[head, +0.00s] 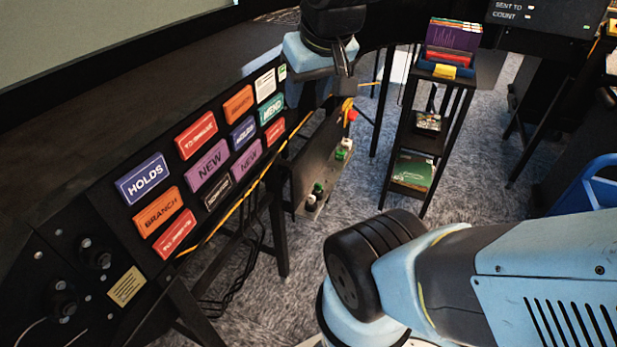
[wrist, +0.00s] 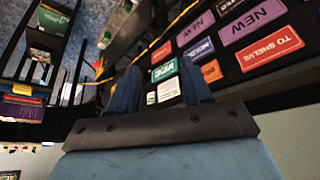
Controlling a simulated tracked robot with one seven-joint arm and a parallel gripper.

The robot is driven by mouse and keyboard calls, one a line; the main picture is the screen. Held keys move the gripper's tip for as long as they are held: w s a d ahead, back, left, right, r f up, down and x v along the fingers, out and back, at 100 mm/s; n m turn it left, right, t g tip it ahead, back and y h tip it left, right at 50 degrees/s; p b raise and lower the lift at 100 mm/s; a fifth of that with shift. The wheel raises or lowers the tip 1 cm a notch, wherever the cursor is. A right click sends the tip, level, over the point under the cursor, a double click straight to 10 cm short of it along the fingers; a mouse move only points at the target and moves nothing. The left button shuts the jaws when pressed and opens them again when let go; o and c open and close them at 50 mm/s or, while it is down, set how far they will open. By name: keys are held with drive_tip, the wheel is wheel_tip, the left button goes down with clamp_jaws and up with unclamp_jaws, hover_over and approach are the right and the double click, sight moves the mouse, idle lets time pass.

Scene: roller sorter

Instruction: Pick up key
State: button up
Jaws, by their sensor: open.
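I cannot make out a key in either view. A dark hanging panel (head: 322,165) below the sign board carries small green, white, red and yellow items, too small to tell apart. Part of it may show at the top of the wrist view. My gripper (wrist: 160,88) is open, with two dark blue fingers apart and nothing seen between them. It faces the sign board, near the green and white labels at its far end. In the head view the arm's end is at the top middle and its fingers are hard to make out.
The black sign board (head: 163,188) holds several coloured labels and runs along the left, with knobs near its front. A narrow black shelf stand (head: 400,160) with books and a file box (head: 447,55) stands right of the hanging panel. Grey carpet lies between. A blue chair (head: 590,185) is at right.

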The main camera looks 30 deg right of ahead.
drive_tip(key=w+d+f+n+g+h, duration=0.1)
drive_tip(key=w+d+f+g+h, duration=0.15)
drive_tip(key=w+d+f, duration=0.45)
drive_tip(key=n+y, duration=0.6)
drive_tip(key=n, duration=0.1)
hover_over(318, 185)
drive_tip(key=s+d, duration=0.3)
drive_tip(key=s, duration=0.1)
wheel_tip(318, 185, down, 32)
drive_tip(key=shift+t, duration=0.25)
drive_tip(key=shift+d+x, duration=0.2)
drive_tip(key=shift+x, duration=3.85)
drive_tip(key=shift+w, duration=0.15)
drive_tip(key=shift+f, duration=0.1)
drive_tip(key=shift+x, duration=2.55)
drive_tip(key=shift+w+d, duration=0.15)
